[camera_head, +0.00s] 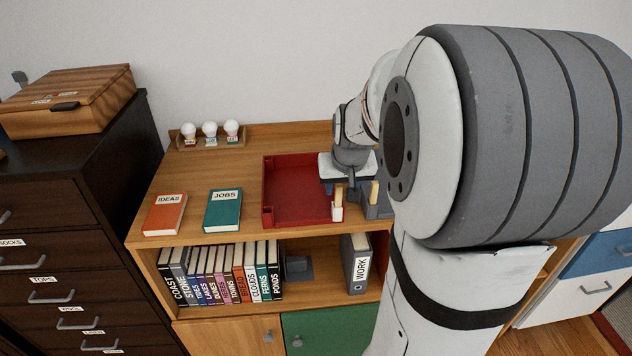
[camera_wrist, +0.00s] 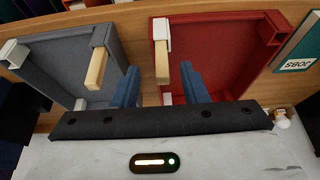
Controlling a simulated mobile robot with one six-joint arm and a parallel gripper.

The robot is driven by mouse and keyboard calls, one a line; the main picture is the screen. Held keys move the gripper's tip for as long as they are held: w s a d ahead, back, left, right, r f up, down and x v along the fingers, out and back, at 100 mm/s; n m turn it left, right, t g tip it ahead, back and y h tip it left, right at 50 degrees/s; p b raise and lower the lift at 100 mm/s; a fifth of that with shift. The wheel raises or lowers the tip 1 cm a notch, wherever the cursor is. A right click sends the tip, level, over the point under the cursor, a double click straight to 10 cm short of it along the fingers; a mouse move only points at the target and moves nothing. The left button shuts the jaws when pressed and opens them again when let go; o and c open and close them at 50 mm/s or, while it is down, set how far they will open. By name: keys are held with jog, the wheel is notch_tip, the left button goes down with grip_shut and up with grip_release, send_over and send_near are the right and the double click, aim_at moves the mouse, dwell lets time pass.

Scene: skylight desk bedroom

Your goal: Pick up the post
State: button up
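Two small pale wooden posts stand at the near corners of two trays; which one is meant I cannot tell. One post (camera_head: 338,194) rises from a white corner block of the red tray (camera_head: 290,222). The other post (camera_head: 374,191) rises from the grey tray (camera_head: 381,212). In the wrist view, the red tray's post (camera_wrist: 162,62) shows between my fingers, and the grey tray's post (camera_wrist: 97,68) lies outside the left finger. My gripper (camera_wrist: 158,74) is open, its blue fingers apart and empty. In the head view my gripper (camera_head: 345,186) hangs over the trays, partly hiding them.
On the wooden desk (camera_head: 250,171) lie an orange book (camera_head: 165,215) and a teal book (camera_head: 223,211). Three white bulbs (camera_head: 210,129) stand in a rack behind. Upright books (camera_head: 222,272) and a binder (camera_head: 356,263) fill part of the shelf below. A dark dresser (camera_head: 60,220) stands left.

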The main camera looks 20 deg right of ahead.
aim_at(340, 188)
jog(key=shift+w+x, duration=0.15)
jog(key=shift+x, duration=1)
jog(key=shift+w+x, duration=0.2)
jog(key=shift+x, duration=0.95)
jog(key=shift+r, duration=0.15)
jog(key=shift+c, duration=0.4)
grip_shut()
